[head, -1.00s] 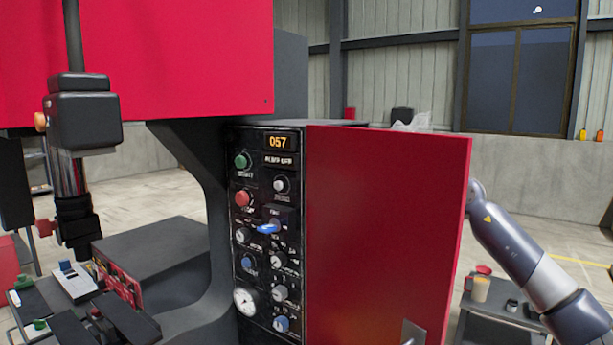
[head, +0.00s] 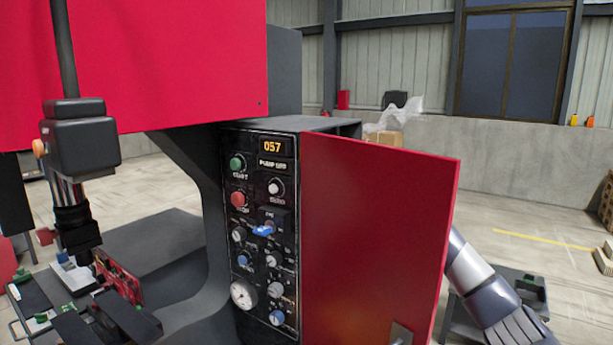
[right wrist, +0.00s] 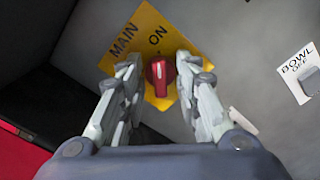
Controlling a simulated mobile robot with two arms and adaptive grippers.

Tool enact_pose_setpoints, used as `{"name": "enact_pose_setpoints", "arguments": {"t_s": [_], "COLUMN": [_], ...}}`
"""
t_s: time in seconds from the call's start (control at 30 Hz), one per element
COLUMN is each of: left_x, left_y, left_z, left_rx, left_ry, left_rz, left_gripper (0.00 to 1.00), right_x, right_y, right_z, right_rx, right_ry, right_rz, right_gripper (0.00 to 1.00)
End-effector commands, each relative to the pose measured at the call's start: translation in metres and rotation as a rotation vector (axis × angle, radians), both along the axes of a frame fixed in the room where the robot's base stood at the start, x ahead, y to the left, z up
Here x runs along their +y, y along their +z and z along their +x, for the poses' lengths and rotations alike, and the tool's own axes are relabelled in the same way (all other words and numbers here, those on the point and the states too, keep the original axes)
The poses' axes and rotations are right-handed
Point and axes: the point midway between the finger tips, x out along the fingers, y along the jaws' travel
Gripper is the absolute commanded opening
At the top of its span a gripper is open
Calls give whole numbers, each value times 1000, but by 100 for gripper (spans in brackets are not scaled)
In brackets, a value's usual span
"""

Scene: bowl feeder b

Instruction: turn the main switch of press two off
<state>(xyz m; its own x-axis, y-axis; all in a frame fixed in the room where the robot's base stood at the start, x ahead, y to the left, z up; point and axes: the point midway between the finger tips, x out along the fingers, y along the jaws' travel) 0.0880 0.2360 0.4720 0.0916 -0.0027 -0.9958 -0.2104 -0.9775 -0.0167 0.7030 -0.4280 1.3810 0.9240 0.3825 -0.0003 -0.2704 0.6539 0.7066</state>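The main switch (right wrist: 158,76) is a red knob on a yellow plate (right wrist: 150,38) marked MAIN and ON, in the right wrist view. Its grip points roughly up toward the word ON. My right gripper (right wrist: 157,72) is open, with one finger on each side of the red knob. Whether the fingers touch it cannot be told. My left gripper is not in view.
A label reading BOWL (right wrist: 296,72) with a grey knob sits right of the switch. In the head view, a control panel (head: 262,185) with several knobs and an orange 057 display faces me. A low dark table (head: 520,285) stands right of the panel.

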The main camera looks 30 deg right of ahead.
Motion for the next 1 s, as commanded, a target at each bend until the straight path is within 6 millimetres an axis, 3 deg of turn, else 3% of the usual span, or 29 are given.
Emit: {"name": "enact_pose_setpoints", "arguments": {"t_s": [0.03,0.1,0.57,1.0], "left_x": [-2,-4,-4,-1], "left_y": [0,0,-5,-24], "left_z": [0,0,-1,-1], "left_rx": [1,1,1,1], "left_ry": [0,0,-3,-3], "left_rz": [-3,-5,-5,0], "left_gripper": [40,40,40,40], "right_x": [0,0,0,0], "right_y": [0,0,0,0], "right_z": [0,0,0,-1], "right_rx": [0,0,-30,-171], "right_ry": [0,0,-1,-2], "right_rz": [0,0,-72,-408], "right_gripper": [16,3,3,3]}}
